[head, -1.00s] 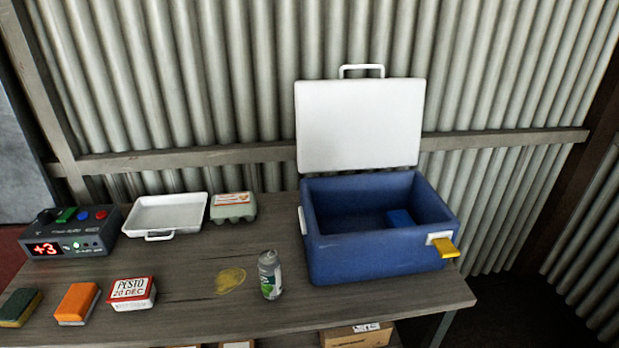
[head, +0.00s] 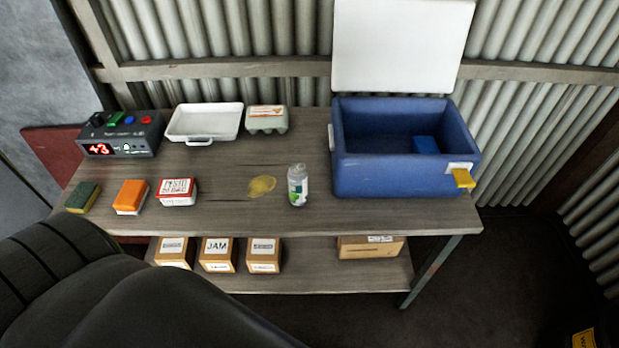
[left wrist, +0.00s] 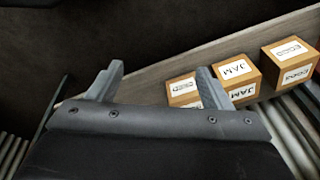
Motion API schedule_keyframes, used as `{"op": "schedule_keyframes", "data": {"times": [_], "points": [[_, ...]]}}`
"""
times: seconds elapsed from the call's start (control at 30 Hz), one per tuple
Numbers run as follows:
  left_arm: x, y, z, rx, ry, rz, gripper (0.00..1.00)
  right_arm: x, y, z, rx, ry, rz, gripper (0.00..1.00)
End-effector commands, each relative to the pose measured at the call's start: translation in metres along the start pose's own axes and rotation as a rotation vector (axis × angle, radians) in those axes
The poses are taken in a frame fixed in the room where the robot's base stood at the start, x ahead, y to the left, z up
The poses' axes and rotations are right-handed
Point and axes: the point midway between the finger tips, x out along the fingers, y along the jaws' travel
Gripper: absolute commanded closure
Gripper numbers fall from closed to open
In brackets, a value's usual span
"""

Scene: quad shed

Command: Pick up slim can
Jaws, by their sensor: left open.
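The slim can (head: 298,185), silver with a green and white label, stands upright on the tabletop (head: 330,215), left of the blue cool box. My left arm comes in at the lower left of the head view, but its gripper does not show there. In the left wrist view my left gripper (left wrist: 158,80) is open with nothing between its fingers, near the boxes on the lower shelf. The slim can is not in the left wrist view. My right gripper is in neither view.
The open blue cool box (head: 400,180) has a yellow latch (head: 463,178). A yellow spill (head: 262,186) lies beside the can. A pesto tub (head: 177,191), sponges, a white tray (head: 204,122), an egg carton (head: 267,119) and a radio-like device (head: 122,134) stand left. Several cardboard boxes (head: 217,254) sit below.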

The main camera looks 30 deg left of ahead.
Motion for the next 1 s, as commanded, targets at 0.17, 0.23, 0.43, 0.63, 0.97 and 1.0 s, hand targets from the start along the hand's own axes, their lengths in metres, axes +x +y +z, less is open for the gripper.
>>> {"op": "schedule_keyframes", "data": {"times": [0.17,0.23,0.43,0.63,0.97,1.0], "points": [[-0.085,-0.009,-0.048,0.000,0.037,-0.008,0.27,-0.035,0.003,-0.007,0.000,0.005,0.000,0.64],[-0.117,-0.012,-0.063,0.001,0.048,-0.011,0.27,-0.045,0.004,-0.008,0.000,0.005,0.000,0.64],[-0.214,-0.019,-0.103,0.029,0.077,-0.016,0.27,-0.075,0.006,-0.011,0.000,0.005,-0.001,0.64],[-0.311,-0.023,-0.145,0.167,0.094,-0.009,0.27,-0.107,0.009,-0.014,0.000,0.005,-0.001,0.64],[-0.353,-0.021,-0.242,0.763,0.024,0.052,0.27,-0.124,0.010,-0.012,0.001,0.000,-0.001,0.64],[-0.354,-0.021,-0.256,0.841,0.015,0.062,0.27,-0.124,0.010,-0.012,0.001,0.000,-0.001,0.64]]}}
